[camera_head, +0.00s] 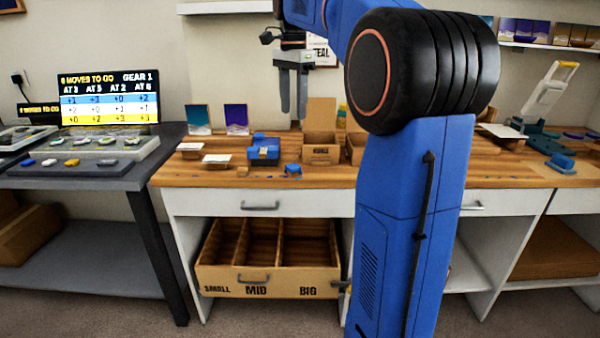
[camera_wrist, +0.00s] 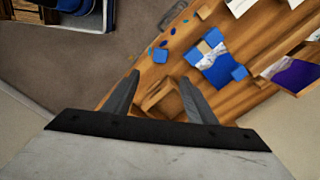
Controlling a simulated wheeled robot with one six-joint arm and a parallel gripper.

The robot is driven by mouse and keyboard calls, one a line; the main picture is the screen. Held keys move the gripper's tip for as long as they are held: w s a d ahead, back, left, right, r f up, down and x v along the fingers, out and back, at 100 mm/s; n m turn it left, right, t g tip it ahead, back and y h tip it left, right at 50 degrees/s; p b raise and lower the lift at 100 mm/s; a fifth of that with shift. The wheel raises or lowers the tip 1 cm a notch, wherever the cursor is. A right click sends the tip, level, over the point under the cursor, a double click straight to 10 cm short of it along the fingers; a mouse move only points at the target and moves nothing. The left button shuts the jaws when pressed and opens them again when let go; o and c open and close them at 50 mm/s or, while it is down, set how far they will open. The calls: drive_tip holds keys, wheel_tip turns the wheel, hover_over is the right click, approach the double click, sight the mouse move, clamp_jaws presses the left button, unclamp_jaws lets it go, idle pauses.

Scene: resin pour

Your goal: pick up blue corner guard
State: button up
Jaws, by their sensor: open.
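A small blue piece (camera_head: 293,169) that looks like a corner guard lies near the front edge of the wooden bench; in the wrist view it is a small blue block (camera_wrist: 160,55). Left of it in the head view is a blue item with a pale middle (camera_head: 263,154), seen in the wrist view as a blue shape with a white centre (camera_wrist: 213,64). Another small blue piece (camera_wrist: 239,73) sits behind that item. I cannot tell which is the guard for certain. My gripper (camera_head: 294,112) hangs above the bench, fingers pointing down, open and empty; its fingers also show in the wrist view (camera_wrist: 160,78).
Open cardboard boxes (camera_head: 321,153) stand behind and right of the small blue piece. White cards (camera_head: 216,159) lie left. An open drawer (camera_head: 262,281) marked SMALL, MID, BIG sticks out below, its visible compartments empty. Another blue item (camera_head: 562,162) lies far right.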

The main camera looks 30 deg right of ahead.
sight(294, 165)
wheel_tip(294, 165, down, 17)
drive_tip(key=shift+f, duration=0.2)
idle(0.7)
drive_tip(key=c, duration=1.1)
